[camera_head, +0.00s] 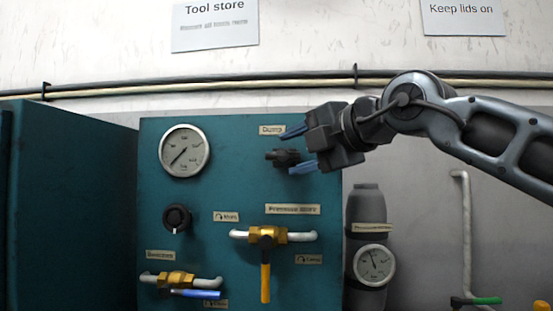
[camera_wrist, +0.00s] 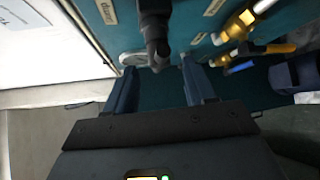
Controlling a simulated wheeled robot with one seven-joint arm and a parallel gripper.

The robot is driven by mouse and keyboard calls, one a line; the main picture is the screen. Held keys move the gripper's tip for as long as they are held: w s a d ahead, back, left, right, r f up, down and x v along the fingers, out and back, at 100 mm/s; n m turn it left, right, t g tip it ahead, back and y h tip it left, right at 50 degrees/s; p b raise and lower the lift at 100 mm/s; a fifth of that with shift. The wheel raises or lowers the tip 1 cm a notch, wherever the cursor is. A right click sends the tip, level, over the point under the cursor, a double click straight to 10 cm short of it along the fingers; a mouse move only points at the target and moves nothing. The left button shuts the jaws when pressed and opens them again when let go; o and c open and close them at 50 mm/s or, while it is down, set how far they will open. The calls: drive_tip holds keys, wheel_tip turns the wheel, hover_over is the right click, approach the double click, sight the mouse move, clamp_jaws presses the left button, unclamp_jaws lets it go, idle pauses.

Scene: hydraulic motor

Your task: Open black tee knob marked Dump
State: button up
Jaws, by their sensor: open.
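The black tee knob (camera_head: 281,157) sits on the teal panel just below the small "Dump" label (camera_head: 272,130). In the wrist view the knob (camera_wrist: 155,30) sticks out from the panel at the top middle. My gripper (camera_head: 291,151) is open, with one blue fingertip above the knob's level and one below. In the wrist view my gripper's two blue fingers (camera_wrist: 158,72) are spread, and the knob's outer end lies near the gap between their tips. No firm contact shows; the exact depth of the tips relative to the knob is unclear.
A pressure gauge (camera_head: 184,151) and a round black knob (camera_head: 177,218) are left on the panel. A brass valve with a yellow lever (camera_head: 265,270) is below, and another with a blue lever (camera_head: 195,293) is lower left. A grey cylinder (camera_head: 366,210) stands right of the panel.

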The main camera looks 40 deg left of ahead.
sight(286, 155)
drive_tip(key=shift+p+x, duration=0.5)
drive_tip(key=shift+x, duration=2.55)
drive_tip(key=c, duration=1)
drive_tip(key=shift+o, duration=0.2)
